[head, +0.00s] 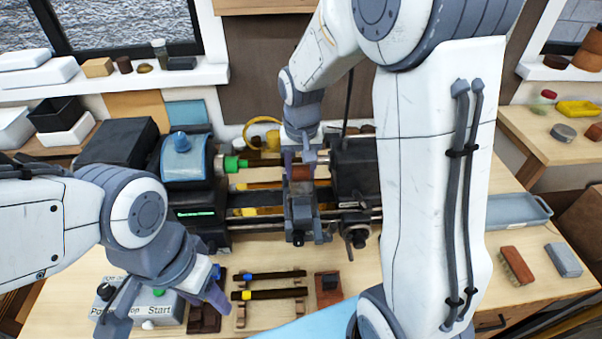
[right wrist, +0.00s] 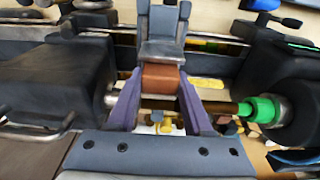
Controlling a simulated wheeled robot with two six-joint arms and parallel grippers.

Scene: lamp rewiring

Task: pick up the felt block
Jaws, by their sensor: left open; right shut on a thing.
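A reddish-brown block (right wrist: 161,78), seemingly the felt block, sits between the two fingers of my right gripper (right wrist: 158,95). The block also shows in the head view (head: 301,173), above the lathe's middle. My right gripper (head: 301,165) is shut on it, with the lathe's grey tool post just beyond the block in the wrist view. Whether the block touches the post or the bar cannot be told. My left gripper (head: 165,298) is open and empty, its fingers spread over the button box at the front left.
The lathe (head: 355,170) fills the middle of the bench. The button box (head: 160,307) and two dark rods (head: 270,275) on stands lie in front. A brush (head: 517,266), a grey block (head: 564,260) and a grey tray (head: 515,212) lie to the right.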

